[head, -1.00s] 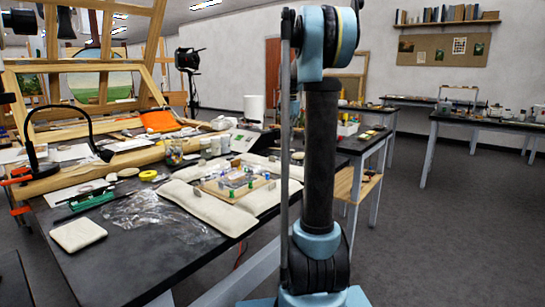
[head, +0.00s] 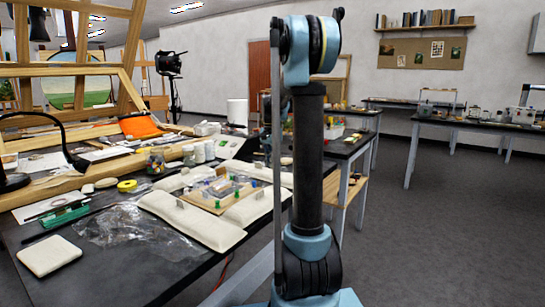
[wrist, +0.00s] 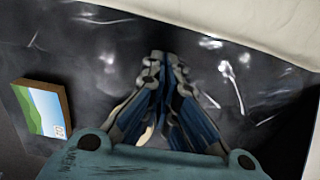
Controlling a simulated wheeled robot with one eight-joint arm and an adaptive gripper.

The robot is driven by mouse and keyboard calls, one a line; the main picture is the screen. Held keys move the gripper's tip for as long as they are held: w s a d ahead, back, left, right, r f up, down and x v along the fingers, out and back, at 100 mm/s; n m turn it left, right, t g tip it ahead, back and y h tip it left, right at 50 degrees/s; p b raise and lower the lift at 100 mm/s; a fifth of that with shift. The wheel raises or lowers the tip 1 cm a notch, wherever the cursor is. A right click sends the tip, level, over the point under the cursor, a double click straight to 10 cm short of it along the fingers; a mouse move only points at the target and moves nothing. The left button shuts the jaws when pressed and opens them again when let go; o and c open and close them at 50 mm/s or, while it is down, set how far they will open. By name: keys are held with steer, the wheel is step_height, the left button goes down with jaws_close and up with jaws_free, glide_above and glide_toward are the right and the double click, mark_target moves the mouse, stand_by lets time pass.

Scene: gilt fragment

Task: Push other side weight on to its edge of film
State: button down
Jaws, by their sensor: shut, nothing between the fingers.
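A crumpled sheet of clear film (head: 135,228) lies on the black bench top in the head view, left of the cream cushions (head: 215,232). The cushions surround a wooden board (head: 202,197) with small coloured pieces. Small grey upright pieces, possibly the weights, stand on the left cushion (head: 180,203) and on the right one (head: 259,195); they are too small to be sure. In the wrist view my gripper (wrist: 158,55) is shut and empty over a dark surface with film-like glints (wrist: 232,80). No weight is clear there. The gripper is not visible in the head view.
A small painted block (wrist: 42,110) lies left of my gripper in the wrist view, and a cream cushion edge (wrist: 270,30) crosses the top right.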

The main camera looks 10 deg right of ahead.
mark_target(261, 165)
steer(key=shift+s+a+r, duration=0.1)
steer(key=shift+s+a, duration=0.95)
steer(key=shift+s, duration=0.1)
steer(key=shift+s+a, duration=1.55)
steer(key=shift+r, duration=0.1)
